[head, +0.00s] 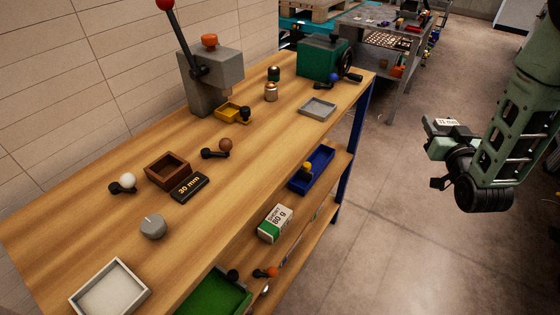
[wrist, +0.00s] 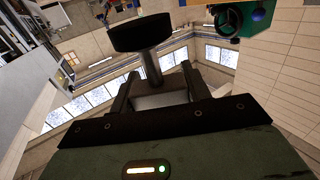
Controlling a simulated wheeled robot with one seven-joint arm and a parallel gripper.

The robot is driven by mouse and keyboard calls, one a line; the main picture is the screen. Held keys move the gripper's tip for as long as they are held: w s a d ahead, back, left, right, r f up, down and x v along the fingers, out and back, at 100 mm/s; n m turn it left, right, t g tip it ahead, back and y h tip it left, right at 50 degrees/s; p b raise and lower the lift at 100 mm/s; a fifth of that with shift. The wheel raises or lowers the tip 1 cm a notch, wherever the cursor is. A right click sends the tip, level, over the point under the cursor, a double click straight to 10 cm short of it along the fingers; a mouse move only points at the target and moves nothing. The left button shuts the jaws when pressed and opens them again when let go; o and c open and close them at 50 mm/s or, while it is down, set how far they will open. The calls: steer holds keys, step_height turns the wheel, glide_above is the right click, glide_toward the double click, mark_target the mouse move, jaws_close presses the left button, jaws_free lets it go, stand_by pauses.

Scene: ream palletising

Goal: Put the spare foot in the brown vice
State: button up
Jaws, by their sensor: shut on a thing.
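My gripper (wrist: 158,72) is shut on the spare foot (wrist: 140,33), a black disc on a grey metal stem. The stem is between the two fingers and the disc is beyond the fingertips. In the head view my gripper (head: 443,150) is out over the floor, right of the bench and apart from it; I cannot make out the foot there. The brown vice (head: 168,170) looks like a small brown block with a dark open hollow. It is on the bench at left, behind a black plate (head: 189,187) reading "30 mm". A lever with a brown ball (head: 225,145) lies near it.
On the bench (head: 120,225) are a grey lever press (head: 215,75), a green machine with handwheel (head: 322,58), a yellow tray (head: 230,110), grey trays, a grey knob (head: 153,227) and a white-balled lever (head: 127,180). A paper ream (head: 275,223) is on the shelf below.

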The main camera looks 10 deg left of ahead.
steer(key=s+a+r+n+g+y, duration=0.1)
steer(key=s+a+r+n+y, duration=0.15)
steer(key=a, duration=0.65)
steer(key=s+a+r+n+g+y, duration=0.2)
steer(key=a+y, duration=0.2)
steer(key=a, duration=0.4)
steer(key=s+a+r+n+g+y, duration=0.1)
steer(key=s+a+r+n+y, duration=0.15)
steer(key=a, duration=0.65)
steer(key=s+a+r+n+g+y, duration=0.2)
steer(key=s+a+r+g, duration=0.1)
steer(key=s+a, duration=0.3)
steer(key=s+a+r+n+g+y, duration=0.2)
steer(key=s+a+n+g+y, duration=0.1)
steer(key=s+a, duration=0.4)
steer(key=shift+a+r+g+b, duration=0.3)
steer(key=shift+a+r+g, duration=0.15)
steer(key=shift+a, duration=0.7)
steer(key=shift+s, duration=0.1)
steer(key=shift+f+p, duration=0.35)
steer(key=shift+f, duration=4.5)
steer(key=shift+f+b, duration=0.25)
steer(key=shift+b, duration=0.05)
steer(key=o, duration=1.1)
